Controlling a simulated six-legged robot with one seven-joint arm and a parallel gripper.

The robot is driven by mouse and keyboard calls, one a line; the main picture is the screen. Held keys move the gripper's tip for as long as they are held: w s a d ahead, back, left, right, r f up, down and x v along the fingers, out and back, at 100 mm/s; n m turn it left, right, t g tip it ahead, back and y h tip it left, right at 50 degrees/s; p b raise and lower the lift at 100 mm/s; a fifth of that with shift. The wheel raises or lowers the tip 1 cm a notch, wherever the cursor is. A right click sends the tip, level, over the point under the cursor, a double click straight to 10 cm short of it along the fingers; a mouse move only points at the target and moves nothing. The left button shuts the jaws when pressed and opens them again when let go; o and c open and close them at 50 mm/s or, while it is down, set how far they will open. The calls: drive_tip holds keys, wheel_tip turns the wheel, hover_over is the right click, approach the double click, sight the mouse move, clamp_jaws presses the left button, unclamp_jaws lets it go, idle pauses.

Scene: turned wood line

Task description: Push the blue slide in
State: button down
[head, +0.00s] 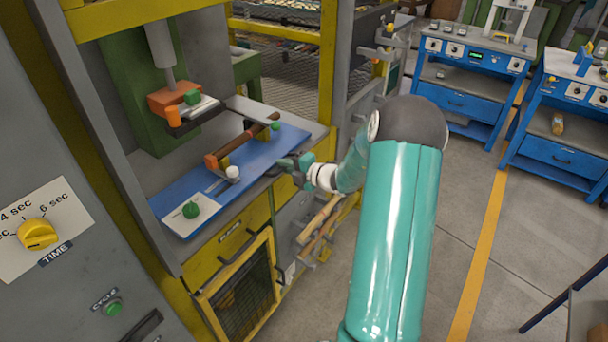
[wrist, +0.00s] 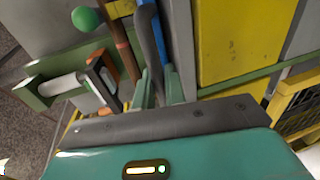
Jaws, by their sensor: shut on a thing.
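The blue slide (head: 255,155) is a flat blue plate at the front of the press-like machine in the head view. In the head view the gripper mostly hides the handle.
Above the slide is a press head with an orange block (head: 172,98). Yellow frame posts (head: 328,70) flank the bay. Below are a yellow drawer (head: 230,240) and a mesh door (head: 240,285). Open floor (head: 460,200) lies to the right, before blue workbenches (head: 470,80).

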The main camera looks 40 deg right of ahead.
sight(269, 160)
drive_tip(key=shift+r+x, duration=0.25)
drive_tip(key=shift+x, duration=0.8)
drive_tip(key=shift+r+x, duration=0.2)
drive_tip(key=shift+x, duration=0.9)
drive_tip(key=shift+w+d, duration=0.1)
drive_tip(key=shift+w, duration=0.05)
drive_tip(key=c, duration=1.5)
unclamp_jaws()
drive_tip(key=shift+c, duration=0.2)
drive_tip(key=f+v, duration=0.2)
drive_tip(key=v, duration=1.3)
drive_tip(key=s+f+v, duration=0.1)
drive_tip(key=f+v, duration=0.1)
drive_tip(key=v, duration=1.3)
drive_tip(key=shift+s+f, duration=0.15)
drive_tip(key=shift+c, duration=0.4)
